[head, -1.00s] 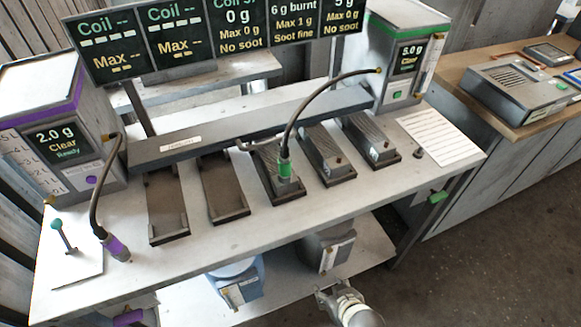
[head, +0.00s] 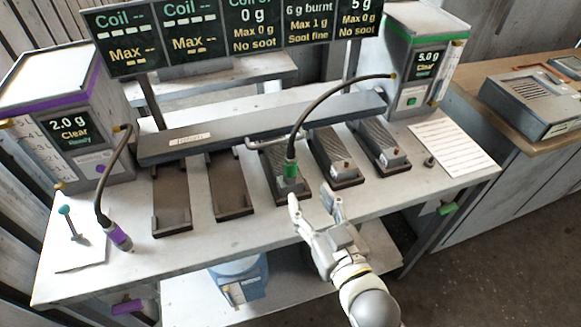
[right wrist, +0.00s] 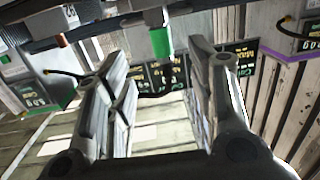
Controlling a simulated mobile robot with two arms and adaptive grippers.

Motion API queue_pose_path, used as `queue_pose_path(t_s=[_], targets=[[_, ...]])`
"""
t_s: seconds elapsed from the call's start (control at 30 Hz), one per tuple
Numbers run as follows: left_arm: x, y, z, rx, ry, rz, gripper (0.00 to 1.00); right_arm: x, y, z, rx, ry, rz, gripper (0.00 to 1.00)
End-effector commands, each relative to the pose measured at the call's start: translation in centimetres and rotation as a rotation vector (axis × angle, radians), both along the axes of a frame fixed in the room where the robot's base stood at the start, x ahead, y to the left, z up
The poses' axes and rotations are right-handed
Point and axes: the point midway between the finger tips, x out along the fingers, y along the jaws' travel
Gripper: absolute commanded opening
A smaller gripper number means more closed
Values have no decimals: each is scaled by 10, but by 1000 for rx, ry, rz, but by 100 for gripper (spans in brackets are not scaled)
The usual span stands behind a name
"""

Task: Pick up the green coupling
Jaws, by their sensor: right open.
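The green coupling (head: 290,169) sits at the lower end of a black hose, upright on the middle coil unit (head: 273,158) of the bench. My right gripper (head: 313,197) is open and empty, just in front of the coupling and a little to its right, apart from it. In the right wrist view the green coupling (right wrist: 161,42) shows beyond and between the two spread fingers (right wrist: 165,70), near the top of the picture. My left gripper is not in view.
Coil units (head: 336,152) stand right of the coupling, empty dark trays (head: 231,190) left. A grey bar (head: 215,138) and sign boards (head: 190,37) stand behind. Dispensers (head: 410,55) flank the bench (head: 215,247). Its front edge is mostly clear.

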Motion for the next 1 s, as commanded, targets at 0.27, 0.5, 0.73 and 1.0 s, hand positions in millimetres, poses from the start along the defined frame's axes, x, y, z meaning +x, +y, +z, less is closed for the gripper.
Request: queue_pose_path(t_s=[0.27,0.5,0.73,1.0], targets=[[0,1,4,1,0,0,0,15,14,15,23,-62,16,51],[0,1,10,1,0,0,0,45,26,14,23,-60,16,51],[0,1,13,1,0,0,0,57,30,15,22,-58,16,51],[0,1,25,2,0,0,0,92,38,19,22,-58,16,51]])
